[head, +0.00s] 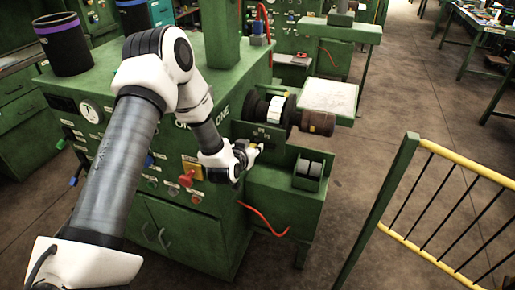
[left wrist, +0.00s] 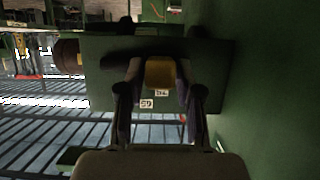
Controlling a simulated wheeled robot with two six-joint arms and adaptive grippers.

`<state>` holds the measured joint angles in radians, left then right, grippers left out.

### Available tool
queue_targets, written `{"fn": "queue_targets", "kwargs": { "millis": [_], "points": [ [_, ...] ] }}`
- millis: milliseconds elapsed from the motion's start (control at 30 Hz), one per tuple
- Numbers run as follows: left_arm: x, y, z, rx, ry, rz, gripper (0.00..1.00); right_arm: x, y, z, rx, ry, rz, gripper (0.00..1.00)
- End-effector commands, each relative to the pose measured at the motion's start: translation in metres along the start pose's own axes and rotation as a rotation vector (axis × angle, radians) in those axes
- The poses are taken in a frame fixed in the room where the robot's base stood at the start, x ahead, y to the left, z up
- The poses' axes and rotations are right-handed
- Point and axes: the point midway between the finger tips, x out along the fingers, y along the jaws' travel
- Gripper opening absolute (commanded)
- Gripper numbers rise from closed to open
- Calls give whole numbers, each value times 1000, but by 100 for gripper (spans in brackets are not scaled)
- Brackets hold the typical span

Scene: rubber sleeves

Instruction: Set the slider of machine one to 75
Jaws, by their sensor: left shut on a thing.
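Machine one is the green cabinet (head: 185,222) marked "ONE" in the head view. My left gripper (head: 254,149) reaches to the small panel on its right side. In the left wrist view my left gripper (left wrist: 158,82) has a finger on each side of the yellow slider knob (left wrist: 160,71) and is shut on it. A small white number label (left wrist: 161,92) shows just below the knob, and another label (left wrist: 147,104) sits lower to the left. Their numbers are too small to read surely. In the head view the gripper hides most of the slider. My right gripper is not in view.
A roller with a brown end (head: 318,122) sits just beyond the gripper. A grey-topped box (head: 309,170) stands on the green ledge to the right. A red knob (head: 187,179) is on the front panel. A yellow-railed barrier (head: 470,175) stands at the right, with open floor between.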

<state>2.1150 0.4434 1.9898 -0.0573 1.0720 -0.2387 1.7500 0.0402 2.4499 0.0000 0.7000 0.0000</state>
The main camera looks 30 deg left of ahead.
Motion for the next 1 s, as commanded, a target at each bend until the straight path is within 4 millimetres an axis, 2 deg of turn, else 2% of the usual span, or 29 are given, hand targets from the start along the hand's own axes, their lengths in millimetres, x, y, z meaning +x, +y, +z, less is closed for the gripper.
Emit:
{"fn": "queue_targets", "kwargs": {
  "millis": [267,300,333,367,867,1000],
  "points": [
    [0,-4,-1,-4,4,-6,0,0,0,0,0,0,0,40],
    [0,-4,-1,-4,4,-5,38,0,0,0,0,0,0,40],
    [0,-4,-1,-4,5,-5,49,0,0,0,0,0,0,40],
    [0,-4,-1,-4,4,-5,52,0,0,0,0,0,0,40],
    [0,-3,0,-2,2,-2,52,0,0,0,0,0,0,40],
    [-12,-3,0,-3,0,-2,52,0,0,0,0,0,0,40]
  ]
}}
